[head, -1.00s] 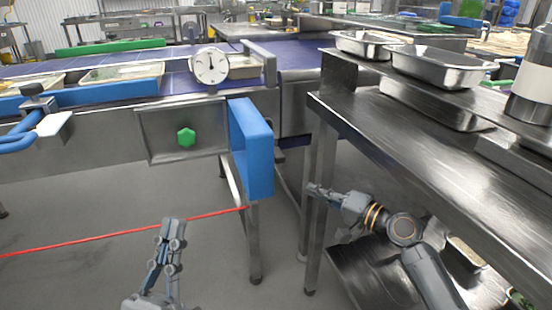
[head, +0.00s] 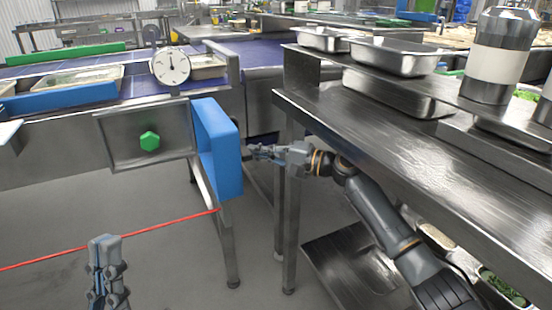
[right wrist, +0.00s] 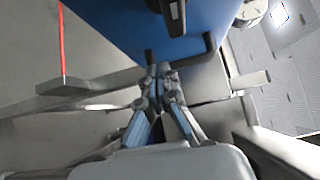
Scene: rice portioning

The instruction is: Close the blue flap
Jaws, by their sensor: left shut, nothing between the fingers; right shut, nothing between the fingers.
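The blue flap (head: 228,165) stands out from the end of the conveyor, to the right of the panel with a green button. In the right wrist view the flap (right wrist: 120,22) fills the upper middle, with a dark handle-like part on it. My right gripper (head: 250,152) is shut and empty, just to the right of the flap. In its own view the fingertips (right wrist: 160,70) point at the flap's lower edge; I cannot tell whether they touch. My left gripper (head: 104,242) is shut and empty, low at the left, away from the flap.
A steel table (head: 400,150) stands close on the right, its leg (head: 291,220) near my right arm. A red line (head: 150,229) runs at the left, ending near the flap. The conveyor (head: 60,125) carries trays and a dial scale (head: 170,66). Open floor lies below.

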